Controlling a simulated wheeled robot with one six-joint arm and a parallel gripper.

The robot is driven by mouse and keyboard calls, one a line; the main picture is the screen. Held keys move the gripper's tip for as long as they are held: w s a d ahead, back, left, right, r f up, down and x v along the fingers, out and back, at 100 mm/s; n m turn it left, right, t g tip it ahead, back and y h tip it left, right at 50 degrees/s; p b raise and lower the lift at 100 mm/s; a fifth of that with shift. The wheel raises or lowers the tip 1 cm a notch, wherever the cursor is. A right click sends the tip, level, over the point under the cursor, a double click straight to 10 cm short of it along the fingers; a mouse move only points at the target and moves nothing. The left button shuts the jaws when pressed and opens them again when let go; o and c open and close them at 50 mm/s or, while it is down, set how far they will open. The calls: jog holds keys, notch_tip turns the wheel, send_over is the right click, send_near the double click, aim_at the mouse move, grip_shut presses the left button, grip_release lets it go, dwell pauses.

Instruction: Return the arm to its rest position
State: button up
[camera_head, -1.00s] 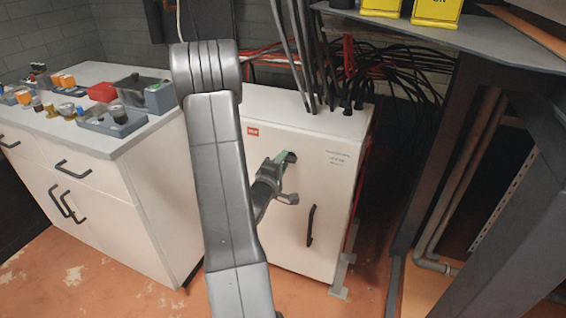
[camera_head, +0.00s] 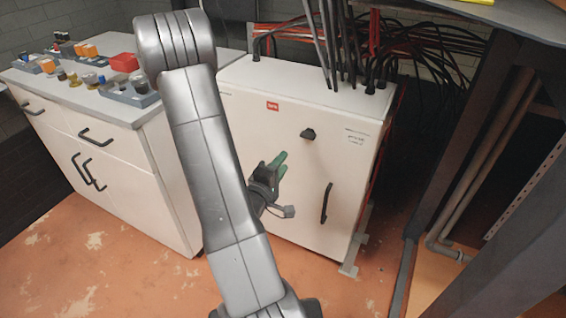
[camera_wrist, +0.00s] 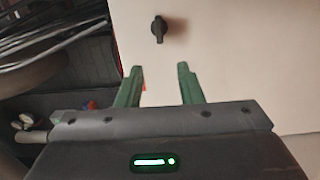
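My gripper (camera_head: 279,163) has green fingers and is in front of the white cabinet (camera_head: 290,115), below and left of its small black knob (camera_head: 308,133). In the wrist view my gripper (camera_wrist: 160,78) has its two fingers spread apart with nothing between them. The black knob (camera_wrist: 159,29) stands beyond the fingertips there, with a clear gap. My grey arm link crosses the head view and hides part of the cabinet's left side.
A white drawer unit (camera_head: 120,160) with a grey top holding small parts stands at the left. Black and red cables (camera_head: 440,50) run above and behind the cabinet. A dark metal frame (camera_head: 480,140) stands at the right. Orange floor (camera_head: 100,265) is open in front.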

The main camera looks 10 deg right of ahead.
aim_at(303, 137)
jog(key=x, duration=1.4)
jog(key=shift+s, duration=0.1)
